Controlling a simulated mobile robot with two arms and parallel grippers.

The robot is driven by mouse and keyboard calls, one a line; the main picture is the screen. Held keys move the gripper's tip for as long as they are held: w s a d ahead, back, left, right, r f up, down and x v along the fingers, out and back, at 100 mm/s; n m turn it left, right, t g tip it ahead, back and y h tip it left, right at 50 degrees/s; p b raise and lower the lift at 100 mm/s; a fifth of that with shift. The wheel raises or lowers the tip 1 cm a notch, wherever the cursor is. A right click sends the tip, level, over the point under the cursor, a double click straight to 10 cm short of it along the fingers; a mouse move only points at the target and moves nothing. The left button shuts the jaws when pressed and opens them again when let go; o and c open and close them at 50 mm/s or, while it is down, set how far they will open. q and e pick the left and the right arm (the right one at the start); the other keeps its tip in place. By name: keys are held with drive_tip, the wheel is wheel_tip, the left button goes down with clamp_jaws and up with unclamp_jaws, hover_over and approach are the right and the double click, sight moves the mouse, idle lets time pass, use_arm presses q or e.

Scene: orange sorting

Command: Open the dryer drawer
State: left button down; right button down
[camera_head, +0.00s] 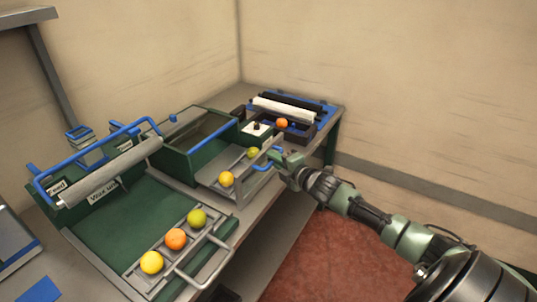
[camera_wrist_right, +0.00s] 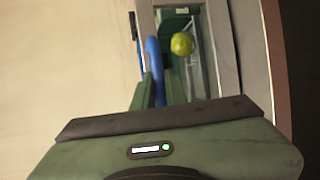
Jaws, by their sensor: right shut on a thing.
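The dryer is the green open-topped box (camera_head: 178,166) in the middle of the bench. Its grey-rimmed drawer (camera_head: 240,190) projects from its front, with a yellow-orange fruit (camera_head: 226,179) and a yellow-green fruit (camera_head: 252,152) in it. My right gripper (camera_head: 283,160) is shut on this handle. In the right wrist view, the blue handle (camera_wrist_right: 155,62) runs between the green fingers, and the yellow-green fruit (camera_wrist_right: 182,44) is just beyond. My left gripper is out of view.
A green wax unit (camera_head: 120,215) with a roller stands at left; its front tray (camera_head: 181,276) holds several fruits. A roller unit (camera_head: 290,105) with an orange (camera_head: 282,123) stands at the back right. The red floor (camera_head: 335,250) right of the bench looks clear.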

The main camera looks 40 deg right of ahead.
drive_tip(key=shift+s+d, duration=0.2)
drive_tip(key=shift+s, duration=0.35)
drive_tip(key=c, duration=1.5)
unclamp_jaws()
drive_tip(key=shift+o, duration=0.2)
drive_tip(key=s+r, duration=0.1)
drive_tip(key=s, duration=0.6)
drive_tip(key=shift+s+r+b, duration=0.2)
drive_tip(key=shift+s+b, duration=0.1)
drive_tip(key=shift+b, duration=0.05)
